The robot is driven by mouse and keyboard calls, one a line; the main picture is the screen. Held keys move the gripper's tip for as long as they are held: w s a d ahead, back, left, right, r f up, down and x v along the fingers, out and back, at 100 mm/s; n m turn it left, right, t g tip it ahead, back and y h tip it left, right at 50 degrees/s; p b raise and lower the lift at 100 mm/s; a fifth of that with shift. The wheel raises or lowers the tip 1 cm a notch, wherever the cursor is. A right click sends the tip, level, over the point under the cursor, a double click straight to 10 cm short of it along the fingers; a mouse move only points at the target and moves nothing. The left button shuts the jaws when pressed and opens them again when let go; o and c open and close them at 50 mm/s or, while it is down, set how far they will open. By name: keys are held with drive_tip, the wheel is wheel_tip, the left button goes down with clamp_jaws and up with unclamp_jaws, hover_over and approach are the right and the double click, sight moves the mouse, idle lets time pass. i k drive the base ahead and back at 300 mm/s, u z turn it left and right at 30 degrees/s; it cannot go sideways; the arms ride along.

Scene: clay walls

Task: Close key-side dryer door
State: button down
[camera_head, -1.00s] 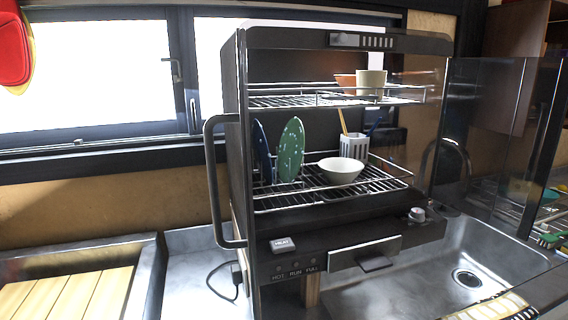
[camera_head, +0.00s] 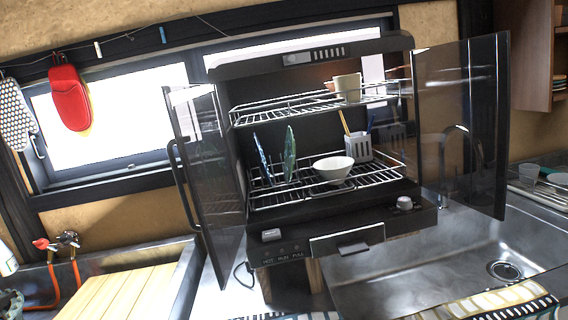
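The dish dryer (camera_head: 350,215) is a dark cabinet with two wire racks, standing in the middle of the view. Its left glass door (camera_head: 208,180), with a long dark handle (camera_head: 183,183), stands open, swung out toward me. Its right glass door (camera_head: 461,125) also stands open, out to the right. A pale rectangular key (camera_head: 271,235) sits at the left of the front panel, and a round knob (camera_head: 404,203) at the right. My gripper is not in view, so its state is hidden.
The racks hold plates (camera_head: 289,155), a white bowl (camera_head: 333,168), a cup (camera_head: 347,87) and a utensil holder (camera_head: 358,147). A steel sink (camera_head: 440,258) with a faucet (camera_head: 462,150) lies to the right. A wooden slatted board (camera_head: 125,292) is at lower left.

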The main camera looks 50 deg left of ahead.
sight(196, 120)
drive_tip(key=z, duration=0.1)
drive_tip(key=k, duration=1.3)
drive_tip(key=u, duration=1.05)
drive_tip(key=i, duration=1.05)
drive_tip(key=z, duration=0.05)
